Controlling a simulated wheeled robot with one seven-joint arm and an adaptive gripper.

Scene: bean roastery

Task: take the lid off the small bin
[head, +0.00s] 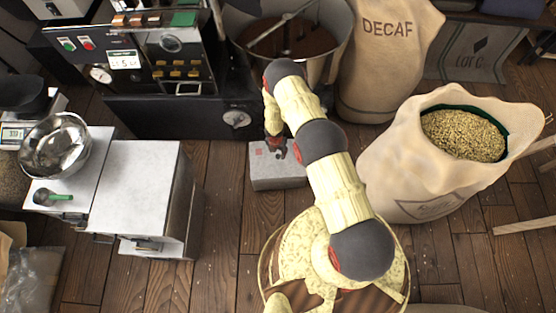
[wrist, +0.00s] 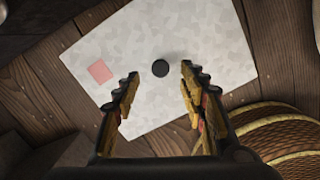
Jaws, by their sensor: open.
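The small bin is a low pale grey box on the floor, and its flat lid (head: 262,167) faces up. In the wrist view the lid (wrist: 205,50) is a mottled grey rectangle with a round black knob (wrist: 160,68) in its middle and a pink square mark (wrist: 100,72) near one end. My gripper (wrist: 155,80) is open, with its two fingers on either side of the knob in that picture. I cannot tell how far above the lid the fingertips are. In the head view my gripper (head: 277,150) hangs over the bin and hides part of the lid.
A roaster (head: 170,60) with a round cooling tray stands behind the bin. A grey cabinet (head: 135,185) is to the left. An open sack of beans (head: 400,150) stands to the right, and a DECAF sack (head: 385,60) behind. Wooden floor (head: 220,220) is clear left of the bin.

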